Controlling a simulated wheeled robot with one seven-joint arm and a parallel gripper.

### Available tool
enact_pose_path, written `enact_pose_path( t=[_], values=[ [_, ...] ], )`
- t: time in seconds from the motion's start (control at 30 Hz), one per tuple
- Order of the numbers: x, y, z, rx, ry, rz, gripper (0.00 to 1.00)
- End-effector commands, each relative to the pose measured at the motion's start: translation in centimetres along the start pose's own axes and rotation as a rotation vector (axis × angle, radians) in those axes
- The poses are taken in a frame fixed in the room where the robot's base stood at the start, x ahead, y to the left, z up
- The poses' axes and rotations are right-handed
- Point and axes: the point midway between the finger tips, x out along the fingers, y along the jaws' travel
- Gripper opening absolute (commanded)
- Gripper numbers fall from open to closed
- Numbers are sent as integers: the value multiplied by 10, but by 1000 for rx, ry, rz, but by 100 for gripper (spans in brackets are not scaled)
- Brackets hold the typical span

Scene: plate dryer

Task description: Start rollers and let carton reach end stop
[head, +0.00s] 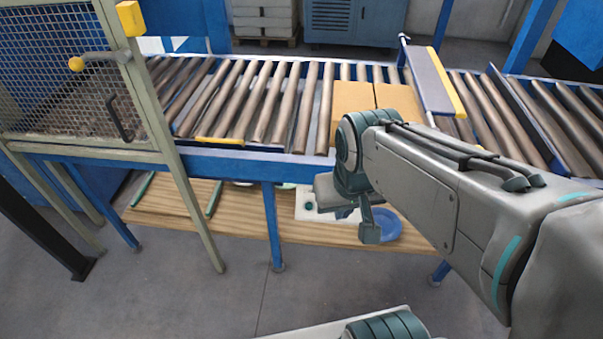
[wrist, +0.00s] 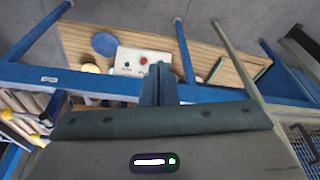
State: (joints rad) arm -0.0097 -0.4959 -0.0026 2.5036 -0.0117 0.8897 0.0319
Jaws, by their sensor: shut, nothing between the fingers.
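A brown carton (head: 353,100) sits on the rollers (head: 263,103) in the head view. Its right edge is close to a grey-purple plate with a yellow edge (head: 431,78), which looks like the end stop; I cannot tell whether they touch. My arm hides the carton's near lower part. A white control box (head: 308,196) is below the conveyor's blue rail, partly behind my gripper (head: 371,228). The wrist view shows the box (wrist: 127,56) with a red button (wrist: 143,60) and a dark button (wrist: 126,65). My gripper (wrist: 158,82) is shut and empty, its fingertips appearing over the box's edge.
A mesh guard door (head: 65,75) with a yellow-knobbed handle stands at the left. The blue rail (head: 225,165) and legs border the space around the box. A wooden board (head: 250,226) and a blue disc (head: 388,224) lie underneath. The floor in front is clear.

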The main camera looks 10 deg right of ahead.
Motion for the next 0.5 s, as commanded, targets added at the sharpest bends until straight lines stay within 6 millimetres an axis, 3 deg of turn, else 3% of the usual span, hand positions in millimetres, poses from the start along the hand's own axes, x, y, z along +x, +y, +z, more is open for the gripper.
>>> enact_pose_path(
  t=[0.17,0.33,0.5],
  values=[
    [41,12,11,-26,-105,74,0],
    [110,40,25,-95,-288,280,0],
    [170,72,26,-197,-414,562,0]
  ],
)
